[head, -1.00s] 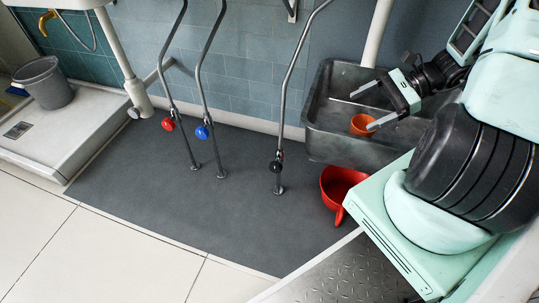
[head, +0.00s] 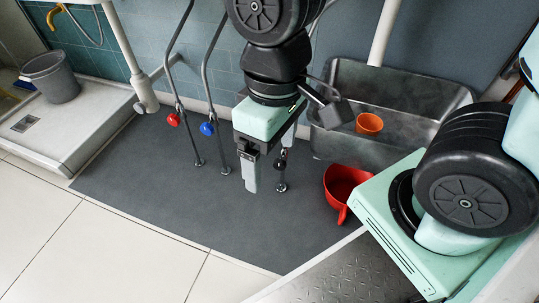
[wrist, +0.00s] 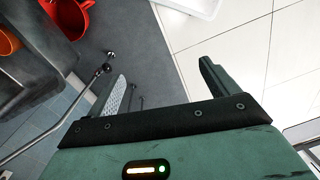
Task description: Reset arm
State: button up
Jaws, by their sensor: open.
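My gripper (head: 262,172) hangs fingers down in the head view, left of the sink and in front of the pipe with the black valve. In the wrist view my gripper (wrist: 165,85) shows its two fingers spread wide apart with nothing between them. It is open and empty. The orange cup (head: 369,124) stands in the grey sink (head: 425,100), to the right of my gripper. The red scoop (head: 343,184) is on the dark mat below the sink, right of my gripper.
Pipes with a red valve (head: 173,120), a blue valve (head: 207,128) and a black valve (wrist: 105,68) rise from the dark mat (head: 160,200). A grey bucket (head: 52,78) stands in the shower tray (head: 50,132) at the left. The tiled floor (head: 110,250) in front is clear.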

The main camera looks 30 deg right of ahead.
jog(key=shift+s+a+r+n+t, duration=0.3)
jog(key=shift+s+a+n+t, duration=0.1)
jog(key=shift+s+a+n, duration=0.35)
notch_tip(320, 180, up, 43)
jog(key=p, duration=4.2)
jog(key=shift+f+p, duration=0.2)
jog(key=shift+p, duration=0.1)
